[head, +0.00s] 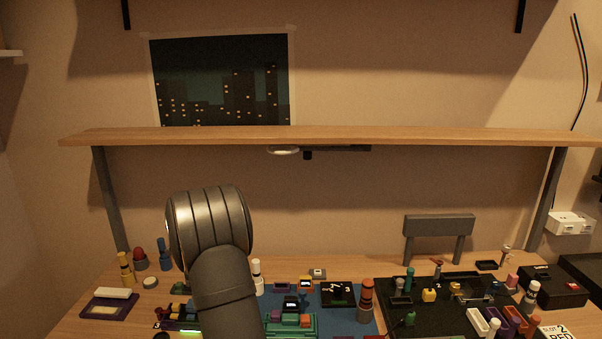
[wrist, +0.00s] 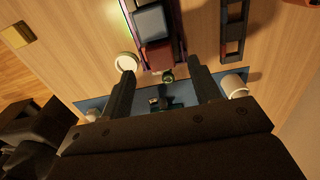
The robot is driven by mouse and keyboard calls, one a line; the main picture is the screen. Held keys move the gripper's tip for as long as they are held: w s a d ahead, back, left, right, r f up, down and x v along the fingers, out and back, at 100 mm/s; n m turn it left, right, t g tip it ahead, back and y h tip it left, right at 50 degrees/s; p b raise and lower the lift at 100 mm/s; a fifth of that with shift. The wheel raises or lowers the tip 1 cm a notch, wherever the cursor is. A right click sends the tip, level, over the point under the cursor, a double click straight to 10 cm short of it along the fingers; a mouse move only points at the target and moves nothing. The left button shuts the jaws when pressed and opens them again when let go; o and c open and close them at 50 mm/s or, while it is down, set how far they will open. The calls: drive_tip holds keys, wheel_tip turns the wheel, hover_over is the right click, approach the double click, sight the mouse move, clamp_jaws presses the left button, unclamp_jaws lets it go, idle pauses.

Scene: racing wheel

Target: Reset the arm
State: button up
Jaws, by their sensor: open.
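My gripper (wrist: 161,72) shows in the wrist view with its two dark fingers apart and nothing held between them. In the head view my arm rises in front of the bench, left of centre, and hides part of the bench. The gripper cannot be made out in the head view.
The desk is crowded: a blue mat (head: 350,320), a black tray (head: 450,315), a red-topped bottle (head: 366,296) and several small pieces. A wooden shelf (head: 330,136) spans above. In the wrist view, a white round item (wrist: 126,62) and black rack (wrist: 232,35) flank the blocks.

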wheel_tip(320, 180, down, 4)
drive_tip(key=shift+r, duration=0.25)
wheel_tip(320, 180, up, 7)
drive_tip(key=shift+f, duration=0.1)
drive_tip(key=shift+s+d+r, duration=0.35)
drive_tip(key=shift+s+d, duration=0.25)
drive_tip(key=shift+d, duration=0.15)
drive_tip(key=shift+s+d, duration=0.65)
drive_tip(key=shift+d, duration=0.05)
